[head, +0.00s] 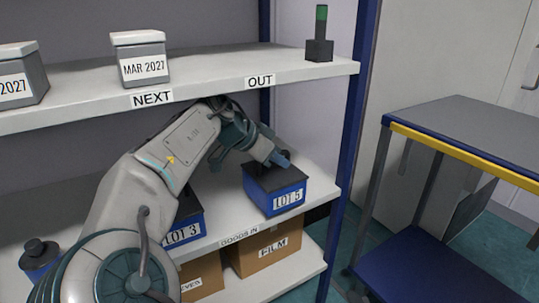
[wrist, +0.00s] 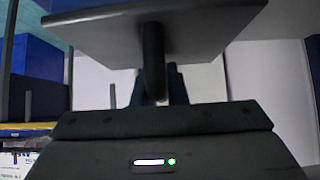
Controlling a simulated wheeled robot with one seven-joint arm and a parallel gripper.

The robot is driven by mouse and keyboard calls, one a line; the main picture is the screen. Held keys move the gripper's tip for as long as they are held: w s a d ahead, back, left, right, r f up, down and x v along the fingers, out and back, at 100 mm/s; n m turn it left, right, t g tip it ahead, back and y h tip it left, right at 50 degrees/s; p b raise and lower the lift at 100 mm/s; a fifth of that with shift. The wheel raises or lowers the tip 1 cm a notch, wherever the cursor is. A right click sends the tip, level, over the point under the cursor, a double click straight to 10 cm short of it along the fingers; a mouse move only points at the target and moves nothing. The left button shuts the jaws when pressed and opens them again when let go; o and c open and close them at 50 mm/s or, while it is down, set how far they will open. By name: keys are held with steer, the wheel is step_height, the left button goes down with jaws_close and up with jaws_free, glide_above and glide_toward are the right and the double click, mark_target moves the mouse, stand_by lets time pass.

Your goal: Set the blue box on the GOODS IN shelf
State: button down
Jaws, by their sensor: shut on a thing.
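The blue box marked LOT 5 (head: 274,192), with a dark lid, is at the right end of the GOODS IN shelf (head: 318,182) in the head view. It looks upright and a little turned. I cannot tell whether its base touches the shelf. My gripper (head: 281,160) is at the top of this box, shut on it; the knob is mostly hidden. In the wrist view my gripper (wrist: 162,92) is around a dark stem (wrist: 153,60) under a dark plate (wrist: 155,22). The GOODS IN label (head: 239,236) is on the shelf's front edge.
Blue box LOT 3 (head: 184,232) stands left of LOT 5, partly behind my arm. Another knobbed blue box (head: 38,256) is farther left. The upper shelf (head: 215,80) overhangs; a blue post (head: 352,130) is at right. Cartons (head: 265,255) sit below. A cart (head: 460,130) stands right.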

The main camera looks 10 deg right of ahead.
steer(key=w, duration=0.1)
steer(key=w+p, duration=0.1)
steer(key=w+a+p, duration=0.1)
steer(key=shift+w+r, duration=0.15)
steer(key=shift+r, duration=0.1)
steer(key=shift+f+b, duration=0.55)
steer(key=shift+f, duration=0.4)
steer(key=shift+f+b, duration=0.2)
steer(key=shift+b, duration=0.1)
steer(key=c, duration=1.5)
jaws_free()
steer(key=shift+o, duration=0.2)
